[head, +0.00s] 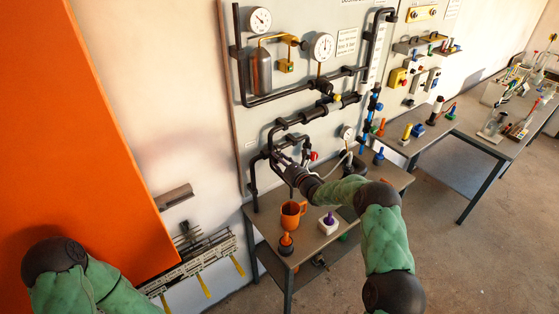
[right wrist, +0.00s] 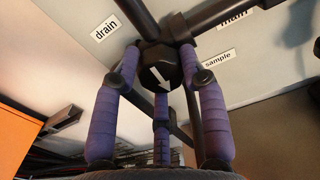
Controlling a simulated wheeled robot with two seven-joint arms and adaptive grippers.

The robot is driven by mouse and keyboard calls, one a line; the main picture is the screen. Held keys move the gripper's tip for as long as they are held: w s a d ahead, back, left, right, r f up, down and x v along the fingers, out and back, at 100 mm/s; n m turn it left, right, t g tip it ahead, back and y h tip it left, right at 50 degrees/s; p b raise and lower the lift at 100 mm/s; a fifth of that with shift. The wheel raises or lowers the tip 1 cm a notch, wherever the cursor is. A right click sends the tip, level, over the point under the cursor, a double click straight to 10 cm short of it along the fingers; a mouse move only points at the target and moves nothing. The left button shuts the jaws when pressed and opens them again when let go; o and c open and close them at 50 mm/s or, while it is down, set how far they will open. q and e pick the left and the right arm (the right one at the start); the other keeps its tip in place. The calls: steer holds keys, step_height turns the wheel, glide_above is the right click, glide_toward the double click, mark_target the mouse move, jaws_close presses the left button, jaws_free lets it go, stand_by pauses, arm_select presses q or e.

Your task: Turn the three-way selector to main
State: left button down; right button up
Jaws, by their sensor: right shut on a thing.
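The three-way selector (right wrist: 160,66) is a dark hub with a white arrow on its face, set among black pipes. The arrow points down and to the right in the right wrist view. The labels read "drain" (right wrist: 105,29) at upper left, "main" (right wrist: 236,14) at upper right and "sample" (right wrist: 217,58) at right. My right gripper (head: 287,172) reaches the pipework at the panel's lower part. Its purple fingers are closed around the selector on both sides, with another finger below. In the head view the hand largely hides the selector. My left gripper is out of view.
A small table (head: 262,222) below holds an orange mug (head: 292,214) and a white block with a purple top (head: 328,222). Pipes and gauges (head: 323,46) fill the panel above. An orange board (head: 95,150) stands at left. Benches with tools extend right.

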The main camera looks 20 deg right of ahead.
steer(key=shift+w+d+r, duration=0.1)
steer(key=shift+w+r, duration=0.05)
steer(key=shift+r, duration=0.25)
steer(key=shift+b, duration=0.3)
steer(key=shift+n+b, duration=0.4)
steer(key=shift+b, duration=0.1)
steer(key=n+b, duration=0.5)
steer(key=b, duration=0.5)
steer(key=n+b, duration=0.5)
steer(key=b, duration=0.6)
steer(key=n+b, duration=0.5)
steer(key=b, duration=0.5)
steer(key=shift+s+a+f+n, duration=0.2)
steer(key=shift+a+f+n, duration=0.1)
steer(key=shift+n, duration=0.1)
steer(key=shift+n+b, duration=0.8)
steer(key=shift+b, duration=0.55)
steer(key=shift+a, duration=0.1)
